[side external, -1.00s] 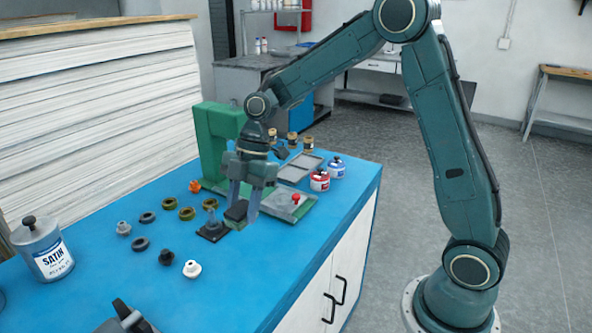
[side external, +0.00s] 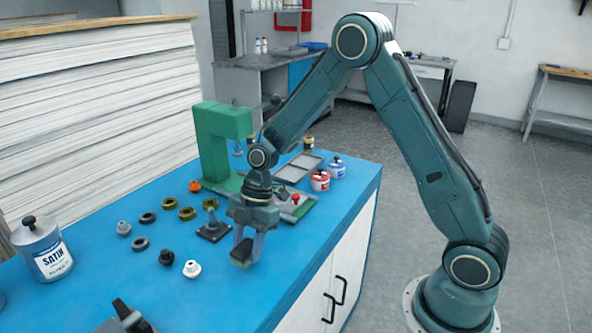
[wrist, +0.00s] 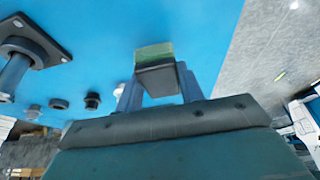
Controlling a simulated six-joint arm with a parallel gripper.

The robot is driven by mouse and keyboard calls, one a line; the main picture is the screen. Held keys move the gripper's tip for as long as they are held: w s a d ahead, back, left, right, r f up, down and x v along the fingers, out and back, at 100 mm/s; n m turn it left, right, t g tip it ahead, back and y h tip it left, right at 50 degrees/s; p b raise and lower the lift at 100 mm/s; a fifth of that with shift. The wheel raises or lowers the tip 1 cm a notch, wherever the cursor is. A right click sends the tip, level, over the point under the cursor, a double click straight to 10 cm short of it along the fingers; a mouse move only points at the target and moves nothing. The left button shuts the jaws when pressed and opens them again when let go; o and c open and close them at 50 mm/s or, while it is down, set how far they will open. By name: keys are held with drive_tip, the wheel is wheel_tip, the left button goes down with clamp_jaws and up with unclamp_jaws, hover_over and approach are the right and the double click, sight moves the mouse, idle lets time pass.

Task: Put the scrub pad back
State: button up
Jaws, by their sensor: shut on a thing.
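The scrub pad (side external: 242,252) is a small dark block with a greenish face, held between the fingers of my gripper (side external: 251,243). In the wrist view the scrub pad (wrist: 156,70) shows its green layer and dark layer between my gripper's fingers (wrist: 158,92). My gripper is shut on it and points down over the blue bench (side external: 225,290), near the front edge. I cannot tell for certain whether the pad touches the bench top.
A dark square base with an upright post (side external: 212,228) stands just left of my gripper. Several rings and knobs, including a white knob (side external: 192,269), lie further left. A green press (side external: 217,150) stands behind, with red (side external: 320,181) and blue (side external: 337,169) cans to the right.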

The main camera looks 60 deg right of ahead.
sight(248, 255)
drive_tip(key=shift+f, duration=1.55)
drive_tip(key=shift+f, duration=0.15)
drive_tip(key=o, duration=0.9)
drive_tip(key=shift+o, duration=0.2)
drive_tip(key=v, duration=1.2)
